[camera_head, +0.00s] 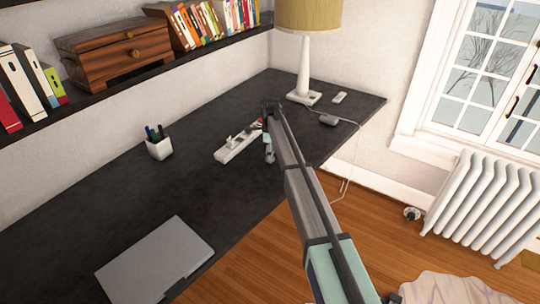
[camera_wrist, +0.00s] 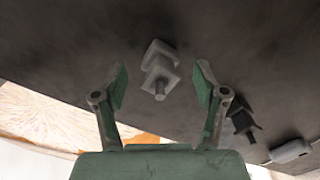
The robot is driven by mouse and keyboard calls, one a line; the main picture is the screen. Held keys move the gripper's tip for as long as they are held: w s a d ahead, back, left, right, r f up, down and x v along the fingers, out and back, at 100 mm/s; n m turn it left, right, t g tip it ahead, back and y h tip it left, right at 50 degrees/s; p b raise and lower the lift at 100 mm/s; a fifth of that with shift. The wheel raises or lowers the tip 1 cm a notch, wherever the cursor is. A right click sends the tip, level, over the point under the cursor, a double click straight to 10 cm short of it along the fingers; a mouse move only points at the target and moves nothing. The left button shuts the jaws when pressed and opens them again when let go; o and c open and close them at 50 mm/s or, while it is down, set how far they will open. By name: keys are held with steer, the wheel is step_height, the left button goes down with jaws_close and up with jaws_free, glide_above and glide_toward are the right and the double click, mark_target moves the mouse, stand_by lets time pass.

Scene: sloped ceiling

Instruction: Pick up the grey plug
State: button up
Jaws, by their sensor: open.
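In the wrist view a light grey plug (camera_wrist: 160,69), made of blocky square pieces, shows against the dark desk surface. My gripper (camera_wrist: 161,84) is open, with one green finger on each side of the plug in the picture. The fingers look apart from it; the depth between them is hard to tell. In the head view my gripper (camera_head: 268,148) is over the desk, just right of a white power strip (camera_head: 238,144) with small pieces on it. My arm hides part of the desk there, and I cannot pick out the grey plug in that view.
A dark plug-like piece (camera_wrist: 243,118) is right of my gripper in the wrist view. On the black desk (camera_head: 110,190) are a pen cup (camera_head: 160,149), a laptop (camera_head: 155,262), a lamp (camera_head: 304,70) and a small corded grey box (camera_head: 328,120). The desk's left-middle is clear.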

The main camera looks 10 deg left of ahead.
step_height(320, 180, down, 2)
steer(key=shift+f, duration=0.1)
steer(key=c, duration=1.1)
steer(key=shift+r, duration=0.2)
step_height(320, 180, up, 20)
steer(key=b, duration=0.4)
steer(key=shift+f, duration=0.1)
